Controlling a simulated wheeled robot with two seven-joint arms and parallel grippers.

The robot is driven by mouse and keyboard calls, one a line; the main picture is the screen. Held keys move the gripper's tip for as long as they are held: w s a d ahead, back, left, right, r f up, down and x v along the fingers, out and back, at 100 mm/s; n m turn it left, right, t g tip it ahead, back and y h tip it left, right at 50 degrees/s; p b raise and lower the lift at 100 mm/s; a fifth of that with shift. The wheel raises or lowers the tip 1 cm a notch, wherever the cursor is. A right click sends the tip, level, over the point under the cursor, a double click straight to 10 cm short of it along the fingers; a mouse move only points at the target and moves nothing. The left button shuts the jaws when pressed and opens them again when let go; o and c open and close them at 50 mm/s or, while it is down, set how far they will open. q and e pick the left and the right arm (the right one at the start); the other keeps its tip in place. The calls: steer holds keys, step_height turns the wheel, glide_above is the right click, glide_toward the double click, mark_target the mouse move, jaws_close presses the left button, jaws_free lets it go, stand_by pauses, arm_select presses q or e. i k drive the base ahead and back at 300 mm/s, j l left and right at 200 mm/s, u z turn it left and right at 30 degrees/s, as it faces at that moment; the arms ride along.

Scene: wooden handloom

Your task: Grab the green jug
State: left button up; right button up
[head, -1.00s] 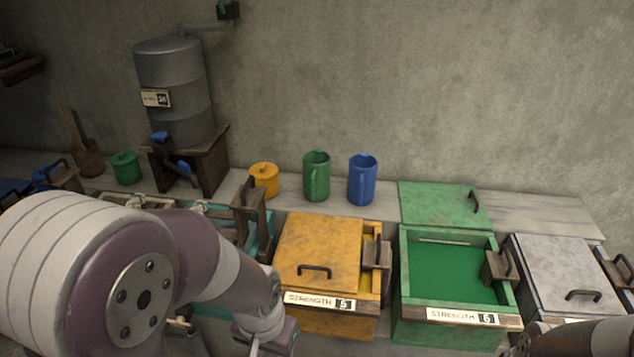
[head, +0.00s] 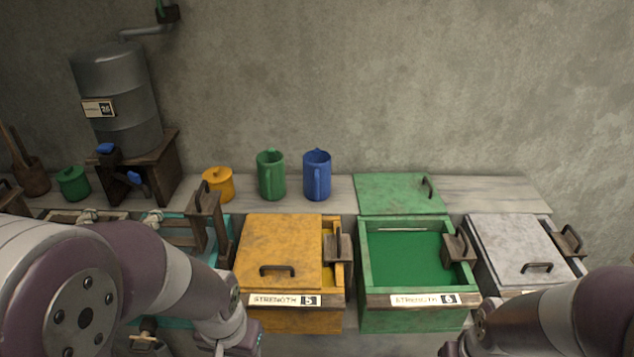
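The green jug (head: 271,176) stands upright on the wooden shelf along the wall, behind the yellow box. Its handle faces me. A blue jug (head: 317,176) stands close to its right, with a small gap between them. My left arm comes in from the left, and its gripper (head: 236,345) is low in front of the yellow box, cut by the bottom edge. My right arm comes in at the lower right, and its gripper end (head: 455,348) is mostly below the picture. Both are well short of the jug. The fingers of neither gripper show clearly.
A yellow box (head: 278,250) with its lid on and an open green box (head: 365,290) holding green liquid stand before the shelf. A grey-lidded box (head: 515,250) is at right. A yellow pot (head: 218,184) is left of the jug. A metal tank (head: 118,90) stands further left.

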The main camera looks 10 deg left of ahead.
mark_target(271, 162)
steer(key=i+j+z, duration=0.4)
steer(key=j, duration=0.3)
steer(key=i+j+z, duration=0.4)
steer(key=j, duration=0.45)
